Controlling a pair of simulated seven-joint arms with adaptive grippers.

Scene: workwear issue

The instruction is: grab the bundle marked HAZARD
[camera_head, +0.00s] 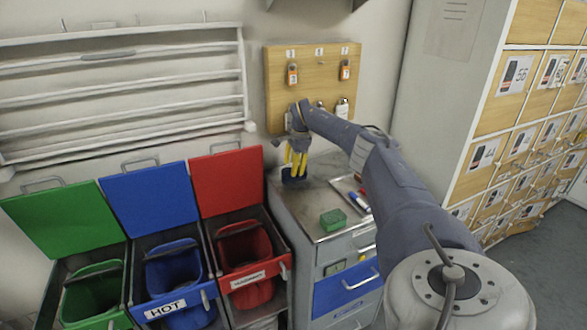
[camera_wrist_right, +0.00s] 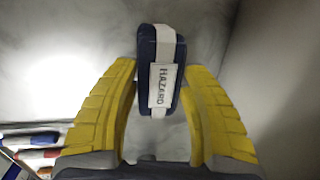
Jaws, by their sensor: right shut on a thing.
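The bundle marked HAZARD (camera_wrist_right: 171,42) is dark navy with a white strap and a white HAZARD label; in the wrist view it sits between the yellow fingers of my right gripper (camera_wrist_right: 160,72). In the head view my right gripper (camera_head: 296,165) points down over the back of the grey cabinet top. It is shut on the bundle, which shows as a dark blue shape (camera_head: 293,179) under the fingertips, at or close to the cabinet top. I cannot tell whether it touches the surface. My left gripper is not in view.
The cabinet top (camera_head: 312,215) also holds a green block (camera_head: 333,220) and a tray of markers (camera_head: 355,200). Green, blue (camera_head: 180,270) and red (camera_head: 245,262) bins stand open at left; the blue one reads HOT. A wooden board (camera_head: 274,90) hangs behind; lockers (camera_head: 505,125) stand right.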

